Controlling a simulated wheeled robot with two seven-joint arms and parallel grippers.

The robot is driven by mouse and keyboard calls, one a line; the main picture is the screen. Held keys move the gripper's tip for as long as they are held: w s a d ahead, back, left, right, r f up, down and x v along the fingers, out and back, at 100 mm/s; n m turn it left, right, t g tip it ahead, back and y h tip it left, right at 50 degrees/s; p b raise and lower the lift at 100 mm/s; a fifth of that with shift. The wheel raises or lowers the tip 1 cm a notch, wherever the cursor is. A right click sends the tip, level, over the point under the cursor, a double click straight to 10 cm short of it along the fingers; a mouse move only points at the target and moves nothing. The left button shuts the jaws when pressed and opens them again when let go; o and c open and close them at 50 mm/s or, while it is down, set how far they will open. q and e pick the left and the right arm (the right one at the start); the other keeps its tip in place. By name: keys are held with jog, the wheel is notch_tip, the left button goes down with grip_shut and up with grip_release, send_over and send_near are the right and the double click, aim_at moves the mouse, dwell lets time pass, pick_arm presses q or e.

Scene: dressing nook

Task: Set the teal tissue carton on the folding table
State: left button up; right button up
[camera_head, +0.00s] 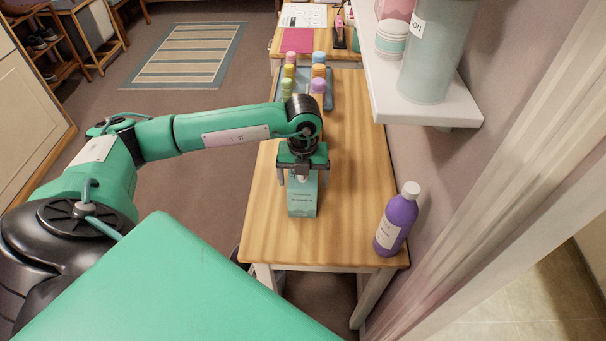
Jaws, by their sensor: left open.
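The teal tissue carton (303,199) stands upright on the wooden folding table (268,222), near the middle of its near half. A bit of white shows at its top. My left gripper (301,172) points down over the carton, with its open fingers on either side of the upper part. The gripper hides part of the carton's top, and I cannot tell if the fingers touch it. My right gripper is not in view.
A purple bottle (397,219) with a white cap stands at the table's near right corner. Several colourful bottles stand in a tray (333,99) at the far end. A wall shelf (424,111) with a pale canister (433,60) overhangs the right side. Table right of the carton is clear.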

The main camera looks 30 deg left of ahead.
pick_arm(q)
notch_tip(320, 180, up, 5)
jog(key=shift+r, duration=0.1)
notch_tip(320, 180, up, 6)
jog(key=shift+b, duration=0.3)
jog(key=shift+r, duration=0.55)
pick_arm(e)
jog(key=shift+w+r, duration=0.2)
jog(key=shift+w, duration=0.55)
